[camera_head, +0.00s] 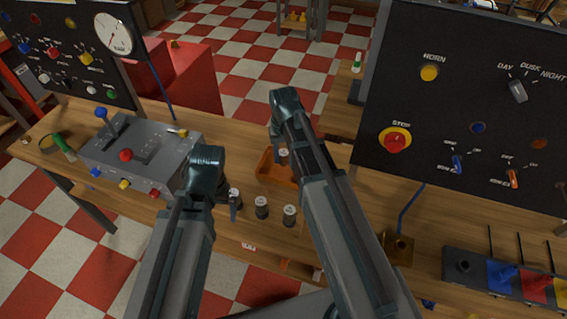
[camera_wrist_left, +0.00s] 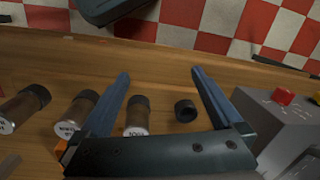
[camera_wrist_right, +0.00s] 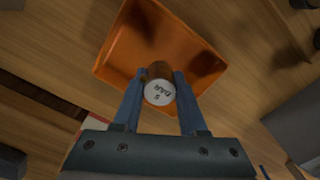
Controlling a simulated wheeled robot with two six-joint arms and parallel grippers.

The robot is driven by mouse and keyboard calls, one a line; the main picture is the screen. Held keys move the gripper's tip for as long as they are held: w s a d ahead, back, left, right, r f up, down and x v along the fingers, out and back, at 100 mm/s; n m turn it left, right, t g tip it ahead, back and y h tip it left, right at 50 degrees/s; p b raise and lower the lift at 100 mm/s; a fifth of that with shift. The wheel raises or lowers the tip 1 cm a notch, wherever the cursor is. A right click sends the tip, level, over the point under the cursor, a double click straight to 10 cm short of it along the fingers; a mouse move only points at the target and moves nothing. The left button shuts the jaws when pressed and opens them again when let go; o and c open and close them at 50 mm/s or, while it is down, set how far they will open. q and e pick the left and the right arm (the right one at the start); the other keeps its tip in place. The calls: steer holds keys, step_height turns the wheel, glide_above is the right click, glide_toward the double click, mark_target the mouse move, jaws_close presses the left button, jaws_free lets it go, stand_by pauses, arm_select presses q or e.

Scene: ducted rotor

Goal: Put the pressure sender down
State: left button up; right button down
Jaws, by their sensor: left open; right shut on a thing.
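The pressure sender (camera_wrist_right: 159,92) is a small brown cylinder with a pale end marked "BAR" and "5". My right gripper (camera_wrist_right: 158,76) is shut on it, one finger on each side. The sender is over the orange tray (camera_wrist_right: 120,58); I cannot tell whether it touches the tray floor. In the head view the sender (camera_head: 283,152) shows beside my right arm, which hides part of the tray (camera_head: 268,170). My left gripper (camera_wrist_left: 160,76) is open and empty, above the table by several similar dark-capped cylinders (camera_wrist_left: 135,116).
A small black ring-like part (camera_wrist_left: 185,110) lies on the wooden table (camera_head: 240,135). A grey control box (camera_head: 140,150) stands at the left. A dark switch panel (camera_head: 470,100) rises at the right, with a coloured block row (camera_head: 505,278) below it.

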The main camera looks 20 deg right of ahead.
mark_target(283, 152)
arm_select(q)
step_height(283, 152, down, 2)
steer(key=shift+f+b, duration=0.2)
steer(key=shift+b, duration=0.55)
arm_select(e)
step_height(283, 152, down, 2)
steer(key=shift+f, duration=0.25)
arm_select(q)
steer(key=shift+r, duration=0.15)
arm_select(e)
steer(key=shift+r, duration=0.15)
steer(key=shift+c, duration=2.3)
jaws_free()
arm_select(q)
steer(key=shift+r, duration=0.1)
arm_select(e)
steer(key=shift+r, duration=0.1)
step_height(283, 152, up, 12)
steer(key=p, duration=1.2)
arm_select(q)
step_height(283, 152, up, 12)
steer(key=shift+f, duration=0.2)
arm_select(e)
steer(key=shift+f, duration=0.2)
